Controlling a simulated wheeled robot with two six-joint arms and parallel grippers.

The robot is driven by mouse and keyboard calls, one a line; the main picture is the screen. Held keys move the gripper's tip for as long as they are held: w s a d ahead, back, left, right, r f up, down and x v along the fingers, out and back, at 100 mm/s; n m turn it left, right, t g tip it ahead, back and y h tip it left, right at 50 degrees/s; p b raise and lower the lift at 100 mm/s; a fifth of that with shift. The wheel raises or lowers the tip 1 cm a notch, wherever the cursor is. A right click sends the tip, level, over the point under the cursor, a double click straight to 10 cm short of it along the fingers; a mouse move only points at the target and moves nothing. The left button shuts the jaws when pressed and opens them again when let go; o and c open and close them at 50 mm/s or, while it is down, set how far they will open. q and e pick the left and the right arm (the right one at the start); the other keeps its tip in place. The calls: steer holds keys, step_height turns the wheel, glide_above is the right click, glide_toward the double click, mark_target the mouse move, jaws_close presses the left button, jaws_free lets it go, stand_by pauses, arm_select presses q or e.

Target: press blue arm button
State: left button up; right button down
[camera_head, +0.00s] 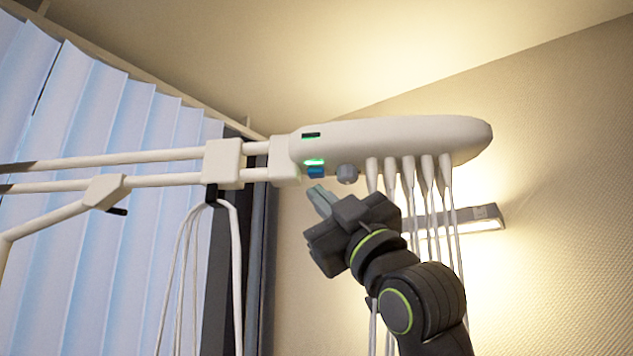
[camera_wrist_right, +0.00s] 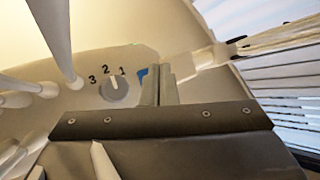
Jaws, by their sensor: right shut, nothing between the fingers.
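The blue button (camera_head: 316,171) sits on the underside of the white arm head (camera_head: 400,138), near its left end, below a lit green light (camera_head: 314,161). My right gripper (camera_head: 318,192) is shut and empty, with its fingertips just below the blue button; the head view does not show for sure whether they touch. In the right wrist view the blue button (camera_wrist_right: 142,76) shows beside the shut fingers (camera_wrist_right: 158,88), which partly hide it. My left gripper is not in view.
A grey knob (camera_head: 347,174) is right of the button; the wrist view shows this knob (camera_wrist_right: 114,88) marked 1, 2, 3. Several white hoses (camera_head: 426,178) hang further right. White support bars (camera_head: 110,160) run left before a pale blue curtain (camera_head: 90,260). A wall lamp (camera_head: 470,222) is behind.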

arm_select(q)
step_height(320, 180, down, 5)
steer(key=b, duration=0.5)
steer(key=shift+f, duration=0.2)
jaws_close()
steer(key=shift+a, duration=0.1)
stand_by(1.6)
